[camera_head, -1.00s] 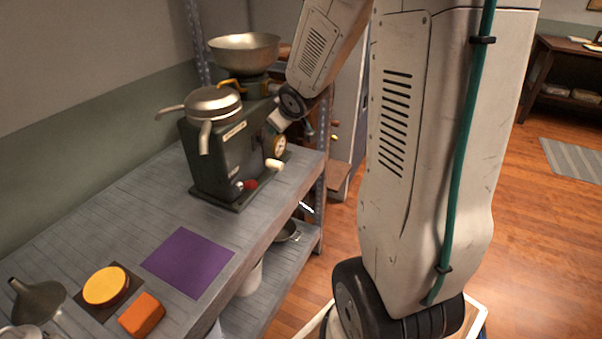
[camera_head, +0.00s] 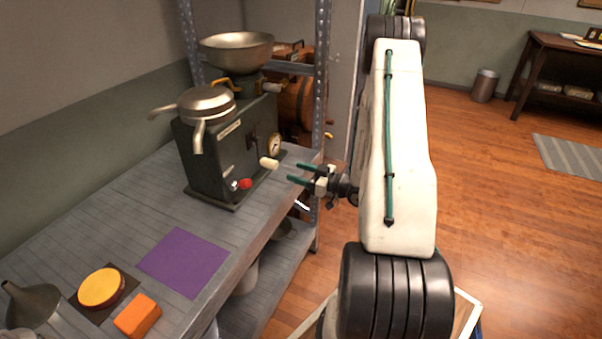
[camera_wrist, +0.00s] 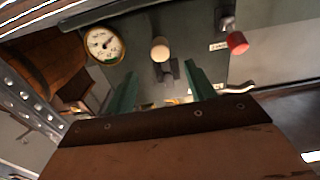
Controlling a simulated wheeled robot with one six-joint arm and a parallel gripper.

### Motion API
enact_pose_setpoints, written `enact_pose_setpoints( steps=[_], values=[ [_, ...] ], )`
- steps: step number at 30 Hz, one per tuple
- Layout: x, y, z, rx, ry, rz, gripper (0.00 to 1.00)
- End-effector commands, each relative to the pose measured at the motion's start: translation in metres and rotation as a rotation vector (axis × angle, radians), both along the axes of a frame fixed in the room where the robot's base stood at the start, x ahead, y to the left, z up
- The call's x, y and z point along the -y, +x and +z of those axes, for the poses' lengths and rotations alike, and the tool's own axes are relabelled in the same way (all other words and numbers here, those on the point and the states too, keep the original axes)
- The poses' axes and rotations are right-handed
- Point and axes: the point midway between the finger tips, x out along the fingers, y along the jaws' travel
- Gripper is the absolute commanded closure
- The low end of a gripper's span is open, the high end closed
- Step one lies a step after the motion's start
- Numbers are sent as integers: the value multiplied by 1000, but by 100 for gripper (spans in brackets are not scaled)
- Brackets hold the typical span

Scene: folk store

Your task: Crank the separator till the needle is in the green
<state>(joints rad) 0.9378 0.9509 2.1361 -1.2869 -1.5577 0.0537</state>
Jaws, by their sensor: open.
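The separator (camera_head: 222,150) is a dark green box on the grey bench, with a metal bowl on top and spouts at its left. Its crank has a cream knob (camera_head: 268,163) on the front face; the knob also shows in the wrist view (camera_wrist: 160,49). The round gauge (camera_head: 274,146) sits beside it; in the wrist view the gauge (camera_wrist: 104,44) shows a green band low on the dial, and the needle reading is too small to tell. My gripper (camera_head: 296,174) is open and empty, its green fingers pointing at the knob, a little apart from it.
A red knob (camera_head: 245,184) sits low on the separator's front. A purple mat (camera_head: 186,262), a yellow cheese wheel (camera_head: 101,288), an orange block (camera_head: 138,315) and a funnel (camera_head: 32,303) lie on the bench. A metal shelf post (camera_head: 319,110) stands behind my gripper.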

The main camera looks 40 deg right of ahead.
Motion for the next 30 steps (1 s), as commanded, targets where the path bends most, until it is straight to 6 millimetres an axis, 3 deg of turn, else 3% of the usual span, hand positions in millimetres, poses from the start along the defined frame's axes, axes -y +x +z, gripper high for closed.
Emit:
enact_pose_setpoints(
  steps=[26,30],
  values=[
    [-36,97,0,-1,-3,2,45],
    [-35,96,0,-2,-2,-1,45]
  ],
)
